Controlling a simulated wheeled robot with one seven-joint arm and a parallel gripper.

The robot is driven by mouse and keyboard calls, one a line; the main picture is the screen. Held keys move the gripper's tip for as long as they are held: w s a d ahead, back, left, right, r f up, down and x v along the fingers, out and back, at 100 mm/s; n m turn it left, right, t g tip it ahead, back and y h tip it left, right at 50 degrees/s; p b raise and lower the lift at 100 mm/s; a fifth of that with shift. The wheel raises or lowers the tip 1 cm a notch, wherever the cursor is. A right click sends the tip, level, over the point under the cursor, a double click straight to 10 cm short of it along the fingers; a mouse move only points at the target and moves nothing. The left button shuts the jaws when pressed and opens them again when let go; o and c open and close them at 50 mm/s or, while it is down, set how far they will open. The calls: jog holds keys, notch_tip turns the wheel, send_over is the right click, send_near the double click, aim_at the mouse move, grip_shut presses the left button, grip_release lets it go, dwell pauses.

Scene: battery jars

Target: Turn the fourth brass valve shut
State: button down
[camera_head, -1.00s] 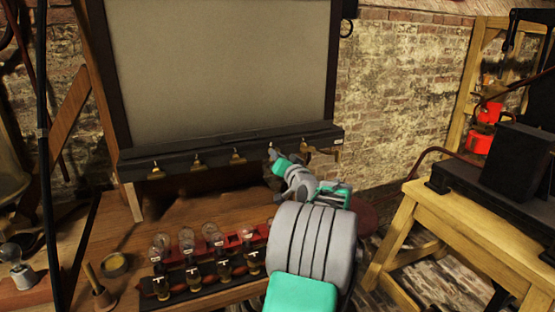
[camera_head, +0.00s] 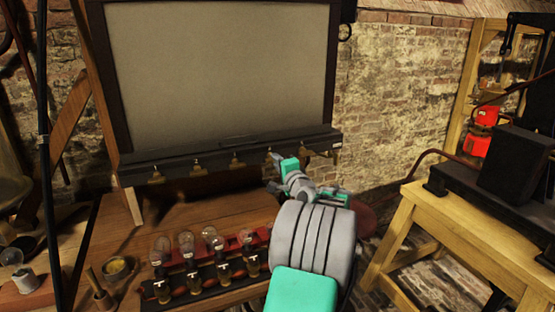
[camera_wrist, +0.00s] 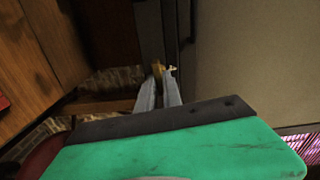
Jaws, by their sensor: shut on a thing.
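Several brass valves hang in a row under the black rail (camera_head: 215,150) below the big grey board. The fourth brass valve (camera_head: 275,157) from the left is at my gripper (camera_head: 278,165), which partly hides it in the head view. In the wrist view my gripper's two grey fingers (camera_wrist: 161,88) are close together around a small brass piece (camera_wrist: 158,69) with a pale tip beside it. My gripper is shut on this valve. The first (camera_head: 156,174), second (camera_head: 196,167) and third (camera_head: 238,160) valves stand free to the left.
Below the rail is a wooden bench with a row of glass bulbs and dark jars (camera_head: 223,269) on it. Another brass valve (camera_head: 335,155) sits at the rail's right end. A wooden stand (camera_head: 440,210) with a black machine is at the right.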

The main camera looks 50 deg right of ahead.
jog(key=shift+d+f+m, duration=0.1)
jog(key=shift+m, duration=0.5)
jog(key=c, duration=1.6)
grip_release()
jog(key=shift+s, duration=0.15)
jog(key=shift+c, duration=0.2)
jog(key=shift+o, duration=0.7)
jog(key=b+v, duration=0.1)
jog(key=v, duration=0.6)
jog(key=shift+s+a, duration=0.25)
